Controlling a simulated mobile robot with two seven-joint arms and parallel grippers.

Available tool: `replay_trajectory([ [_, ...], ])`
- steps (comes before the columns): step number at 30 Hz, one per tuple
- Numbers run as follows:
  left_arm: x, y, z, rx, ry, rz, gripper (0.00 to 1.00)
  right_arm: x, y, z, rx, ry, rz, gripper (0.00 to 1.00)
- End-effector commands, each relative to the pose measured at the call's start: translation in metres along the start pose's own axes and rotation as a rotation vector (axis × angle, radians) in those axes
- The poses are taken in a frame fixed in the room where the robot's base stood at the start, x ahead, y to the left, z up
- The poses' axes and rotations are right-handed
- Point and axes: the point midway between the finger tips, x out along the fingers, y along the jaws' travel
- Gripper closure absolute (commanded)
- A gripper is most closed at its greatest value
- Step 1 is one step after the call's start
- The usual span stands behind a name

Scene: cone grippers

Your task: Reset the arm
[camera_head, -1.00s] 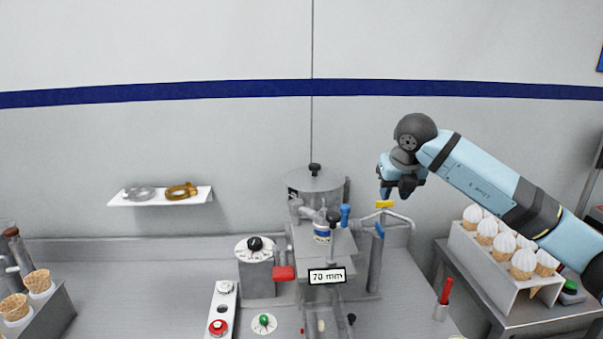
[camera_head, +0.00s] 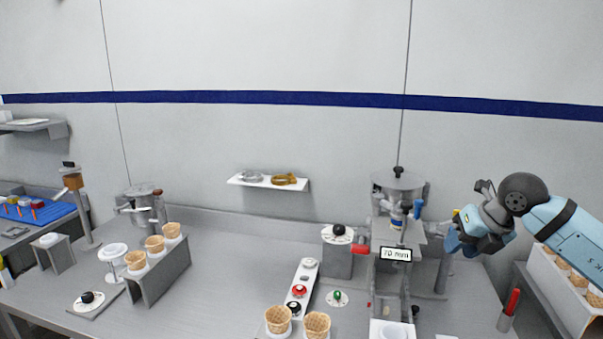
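My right arm comes in from the right edge of the head view, and its gripper (camera_head: 456,232) is just right of the grey machine. The blue fingers point down and left; a gap between them is hard to make out, and I cannot tell whether they hold anything. The grey machine (camera_head: 398,190) with its "70 mm" sign (camera_head: 396,254) stands at the back right of the counter. A small yellow piece shows close to the gripper, partly hidden. My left gripper is not in view.
A wall shelf (camera_head: 266,182) holds a silver ring and a gold ring. Empty cones (camera_head: 317,322) stand at the front, and more in a grey rack (camera_head: 165,268) at left. A cone stand (camera_head: 556,290) is at right. The middle of the counter (camera_head: 225,270) is clear.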

Motion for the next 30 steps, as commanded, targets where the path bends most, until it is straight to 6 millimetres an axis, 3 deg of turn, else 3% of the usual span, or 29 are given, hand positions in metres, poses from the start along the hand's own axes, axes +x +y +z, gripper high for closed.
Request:
replay_trajectory([
  [1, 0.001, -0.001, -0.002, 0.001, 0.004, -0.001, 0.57, 0.016, 0.024, -0.014, -0.019, 0.010, 0.112, 0.64],
  [3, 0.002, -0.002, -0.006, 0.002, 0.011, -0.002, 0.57, 0.030, 0.061, -0.033, -0.032, 0.008, 0.300, 0.64],
  [6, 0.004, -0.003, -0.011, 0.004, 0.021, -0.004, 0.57, 0.038, 0.120, -0.064, -0.001, -0.014, 0.630, 0.64],
  [9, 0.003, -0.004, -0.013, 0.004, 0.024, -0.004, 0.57, 0.026, 0.167, -0.087, 0.119, -0.068, 0.964, 0.64],
  [13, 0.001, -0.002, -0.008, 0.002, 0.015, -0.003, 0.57, -0.001, 0.190, -0.101, 0.402, -0.177, 1.320, 0.64],
  [17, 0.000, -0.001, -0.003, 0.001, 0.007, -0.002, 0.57, -0.016, 0.170, -0.104, 0.809, -0.321, 1.535, 0.64],
  [20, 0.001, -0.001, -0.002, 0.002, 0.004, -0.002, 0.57, -0.010, 0.134, -0.112, 1.184, -0.436, 1.580, 0.64],
  [23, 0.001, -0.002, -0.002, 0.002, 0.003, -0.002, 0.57, 0.011, 0.088, -0.133, 1.585, -0.540, 1.502, 0.64],
  [26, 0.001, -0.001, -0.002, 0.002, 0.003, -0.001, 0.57, 0.042, 0.043, -0.175, 1.980, -0.611, 1.298, 0.64],
  [27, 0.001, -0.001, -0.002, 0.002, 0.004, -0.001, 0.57, 0.055, 0.028, -0.198, 2.125, -0.626, 1.186, 0.64],
  [30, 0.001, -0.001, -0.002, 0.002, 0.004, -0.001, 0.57, 0.079, 0.003, -0.253, 2.398, -0.627, 0.901, 0.64],
])
